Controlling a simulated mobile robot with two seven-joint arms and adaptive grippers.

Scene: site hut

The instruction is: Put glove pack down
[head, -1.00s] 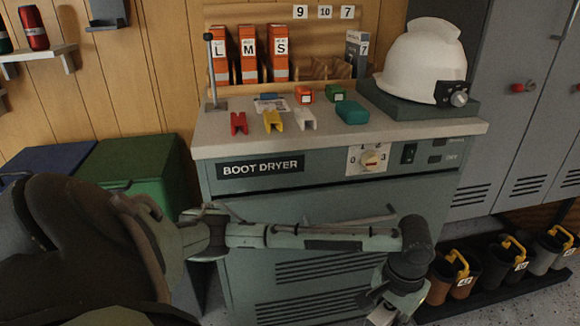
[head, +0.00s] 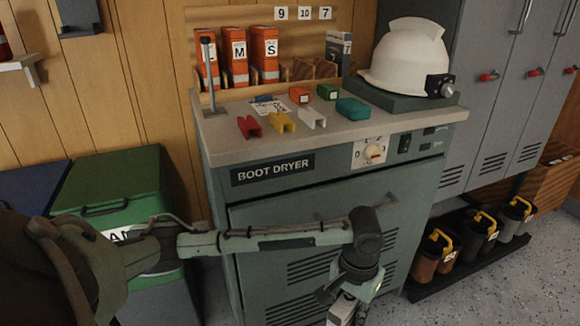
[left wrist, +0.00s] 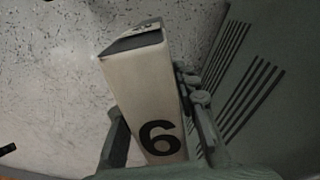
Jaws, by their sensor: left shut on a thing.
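A tall pale glove pack with a black 6 (left wrist: 150,100) is held upright-ish and tilted in my left gripper (left wrist: 160,145), whose fingers close on both its sides. In the head view the pack (head: 342,310) shows only partly at the bottom edge, below my left gripper (head: 352,287), in front of the boot dryer (head: 330,225). A grey pack marked 7 (head: 338,55) stands on the rack (head: 300,70) at the back of the dryer top, below the number cards 9, 10 and 7 (head: 304,13). My right gripper is not in view.
Orange L, M and S packs (head: 235,57) fill the rack's left. Small coloured clips and boxes (head: 283,122), a post (head: 209,75) and a white helmet (head: 405,58) crowd the dryer top (head: 235,148). A green bin (head: 135,180) stands left; boots (head: 450,250) and lockers (head: 500,90) right.

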